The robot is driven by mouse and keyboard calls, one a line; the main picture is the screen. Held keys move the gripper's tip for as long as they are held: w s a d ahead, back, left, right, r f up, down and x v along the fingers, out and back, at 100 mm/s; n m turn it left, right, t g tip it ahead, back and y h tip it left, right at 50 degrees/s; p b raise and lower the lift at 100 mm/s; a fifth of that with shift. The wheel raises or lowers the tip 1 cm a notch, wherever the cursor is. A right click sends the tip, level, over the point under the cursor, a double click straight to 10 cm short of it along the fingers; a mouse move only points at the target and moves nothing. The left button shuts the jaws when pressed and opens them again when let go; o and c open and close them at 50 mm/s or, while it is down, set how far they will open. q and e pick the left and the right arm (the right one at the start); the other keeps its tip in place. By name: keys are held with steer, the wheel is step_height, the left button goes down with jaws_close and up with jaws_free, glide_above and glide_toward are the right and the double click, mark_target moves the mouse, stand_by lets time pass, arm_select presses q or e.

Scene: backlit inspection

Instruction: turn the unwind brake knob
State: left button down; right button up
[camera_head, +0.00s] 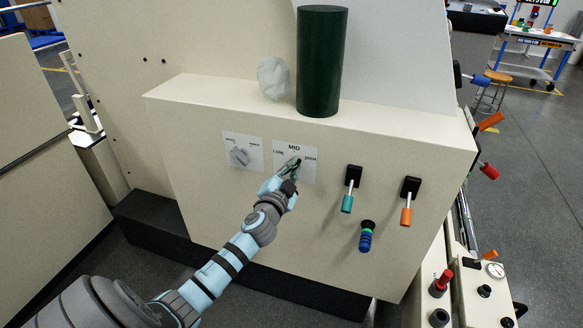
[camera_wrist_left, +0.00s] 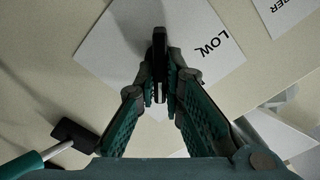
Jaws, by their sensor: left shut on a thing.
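A knob (camera_head: 297,161) sits on a white plate (camera_head: 308,176) marked LOW, MID and HIGH on the front of the cream cabinet. My left gripper (camera_head: 291,171) reaches it from below and hides most of it. In the left wrist view the knob is a dark, narrow bar (camera_wrist_left: 160,40), and the fingertips of my left gripper (camera_wrist_left: 162,78) are closed on its two sides. The word LOW shows on the plate beside it. The knob's exact pointing is hard to read. My right gripper is not in view.
A grey knob (camera_head: 239,156) on another labelled plate is to the left. A teal-handled lever (camera_head: 347,203), an orange-handled lever (camera_head: 406,215) and a blue-and-green handle (camera_head: 366,238) are to the right. A dark green cylinder (camera_head: 321,65) and a pale crumpled lump (camera_head: 273,78) stand on the cabinet.

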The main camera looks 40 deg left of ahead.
arm_select(q)
steer(key=shift+d+f+m, duration=0.1)
steer(key=shift+f+m, duration=0.05)
steer(key=shift+m, duration=1.35)
steer(key=c, duration=1.7)
jaws_free()
steer(key=v, duration=1.2)
